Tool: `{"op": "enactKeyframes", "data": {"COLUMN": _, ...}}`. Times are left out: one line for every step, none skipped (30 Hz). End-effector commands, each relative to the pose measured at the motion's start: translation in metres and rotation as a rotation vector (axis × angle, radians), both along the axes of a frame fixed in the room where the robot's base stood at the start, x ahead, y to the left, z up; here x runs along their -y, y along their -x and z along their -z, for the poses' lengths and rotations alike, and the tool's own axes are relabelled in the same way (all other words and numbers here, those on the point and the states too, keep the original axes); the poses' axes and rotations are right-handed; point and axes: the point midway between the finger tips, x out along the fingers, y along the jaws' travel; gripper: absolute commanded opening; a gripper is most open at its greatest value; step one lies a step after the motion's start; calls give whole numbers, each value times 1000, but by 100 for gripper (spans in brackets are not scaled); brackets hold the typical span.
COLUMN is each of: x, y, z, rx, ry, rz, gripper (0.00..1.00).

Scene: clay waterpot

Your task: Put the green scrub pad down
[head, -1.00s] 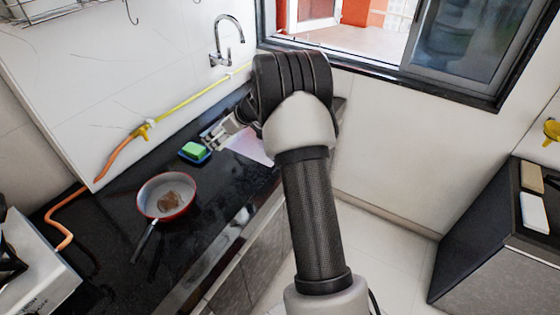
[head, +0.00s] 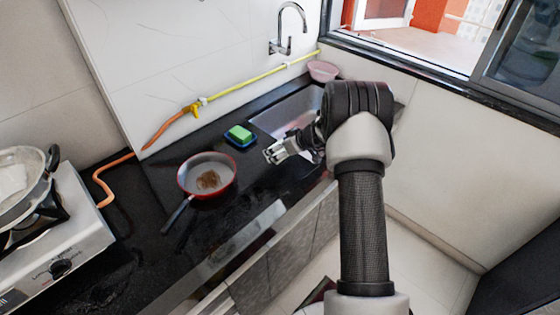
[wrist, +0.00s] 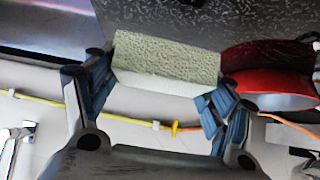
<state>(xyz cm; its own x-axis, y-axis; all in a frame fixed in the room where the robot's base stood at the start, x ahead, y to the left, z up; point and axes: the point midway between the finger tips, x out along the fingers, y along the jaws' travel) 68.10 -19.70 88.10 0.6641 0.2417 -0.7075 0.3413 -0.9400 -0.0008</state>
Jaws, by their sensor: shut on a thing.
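My gripper (head: 272,154) is over the black counter, between the sink and the red frying pan. In the wrist view my gripper (wrist: 161,80) is shut on the green scrub pad (wrist: 165,58), with a blue-grey finger at each end of it. The pad is a block with a pale green, speckled face and a whitish side. Dark counter shows behind it; I cannot tell whether the pad touches the counter. In the head view I cannot make the pad out clearly at the fingers.
The red frying pan (head: 207,178) is to the left, also at right in the wrist view (wrist: 265,75). The sink (head: 288,112) and a pink bowl (head: 323,70) are behind. A stove (head: 60,245) stands left.

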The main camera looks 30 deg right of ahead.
Motion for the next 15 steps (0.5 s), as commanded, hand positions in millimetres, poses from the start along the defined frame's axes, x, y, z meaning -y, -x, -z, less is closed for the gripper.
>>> {"op": "enactKeyframes", "data": {"x": 0, "y": -1, "z": 3, "rx": 1, "ry": 0, "rz": 1, "gripper": 58}}
{"op": "enactKeyframes", "data": {"x": 0, "y": 0, "z": 4, "rx": 1, "ry": 0, "rz": 1, "gripper": 58}}
{"op": "enactKeyframes", "data": {"x": 0, "y": 0, "z": 7, "rx": 1, "ry": 0, "rz": 1, "gripper": 58}}
{"op": "enactKeyframes", "data": {"x": 0, "y": 0, "z": 9, "rx": 1, "ry": 0, "rz": 0, "gripper": 58}}
{"op": "enactKeyframes", "data": {"x": 0, "y": 0, "z": 12, "rx": 0, "ry": 0, "rz": 0, "gripper": 58}}
{"op": "enactKeyframes", "data": {"x": 0, "y": 0, "z": 18, "rx": -1, "ry": -1, "rz": 0, "gripper": 58}}
{"op": "enactKeyframes", "data": {"x": 0, "y": 0, "z": 22, "rx": -2, "ry": -2, "rz": 1, "gripper": 58}}
{"op": "enactKeyframes", "data": {"x": 0, "y": 0, "z": 27, "rx": -2, "ry": -2, "rz": 1, "gripper": 58}}
{"op": "enactKeyframes", "data": {"x": 0, "y": 0, "z": 34, "rx": -1, "ry": -1, "rz": 0, "gripper": 58}}
{"op": "enactKeyframes", "data": {"x": 0, "y": 0, "z": 39, "rx": -2, "ry": -2, "rz": 1, "gripper": 58}}
{"op": "enactKeyframes", "data": {"x": 0, "y": 0, "z": 43, "rx": 0, "ry": -1, "rz": 1, "gripper": 58}}
{"op": "enactKeyframes", "data": {"x": 0, "y": 0, "z": 46, "rx": 1, "ry": 0, "rz": 0, "gripper": 58}}
{"op": "enactKeyframes", "data": {"x": 0, "y": 0, "z": 47, "rx": 1, "ry": 0, "rz": 0, "gripper": 58}}
{"op": "enactKeyframes", "data": {"x": 0, "y": 0, "z": 48, "rx": 1, "ry": 0, "rz": -1, "gripper": 58}}
{"op": "enactKeyframes", "data": {"x": 0, "y": 0, "z": 47, "rx": 1, "ry": 1, "rz": 0, "gripper": 58}}
